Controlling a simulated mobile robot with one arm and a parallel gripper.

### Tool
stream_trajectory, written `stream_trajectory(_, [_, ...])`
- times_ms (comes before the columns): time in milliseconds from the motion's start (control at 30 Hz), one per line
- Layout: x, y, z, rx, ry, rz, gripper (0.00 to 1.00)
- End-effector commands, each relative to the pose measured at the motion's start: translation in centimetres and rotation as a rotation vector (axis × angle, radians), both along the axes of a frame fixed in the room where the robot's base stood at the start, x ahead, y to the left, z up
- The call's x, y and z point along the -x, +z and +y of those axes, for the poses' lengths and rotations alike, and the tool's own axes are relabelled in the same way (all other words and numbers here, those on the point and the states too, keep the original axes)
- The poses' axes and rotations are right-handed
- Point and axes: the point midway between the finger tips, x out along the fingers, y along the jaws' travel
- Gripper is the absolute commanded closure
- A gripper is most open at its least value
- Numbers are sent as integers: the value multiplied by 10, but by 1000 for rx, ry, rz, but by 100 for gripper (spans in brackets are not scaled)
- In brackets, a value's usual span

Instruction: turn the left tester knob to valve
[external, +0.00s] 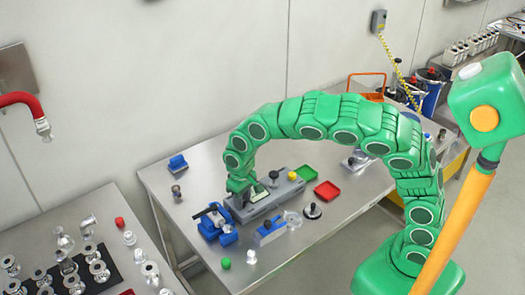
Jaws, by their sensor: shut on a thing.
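The tester is a long grey box (284,194) on the steel table, with a small pale panel near its left end. A dark knob (274,175) and a yellow knob (292,176) stand on its right part. My green gripper (239,198) points down at the tester's left end. It is shut on the left tester knob, which the gripper hides. The knob's setting and any markings cannot be read in this view.
Blue clamp-like parts (216,222) stand close to the left of my gripper. The table's back left (205,160) is mostly clear.

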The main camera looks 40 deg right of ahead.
Motion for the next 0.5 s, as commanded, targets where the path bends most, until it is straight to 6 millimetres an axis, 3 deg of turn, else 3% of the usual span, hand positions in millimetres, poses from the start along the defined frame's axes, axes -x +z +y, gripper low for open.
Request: stream_trajectory(500, [-1,2,2,-2,-467,-3,100])
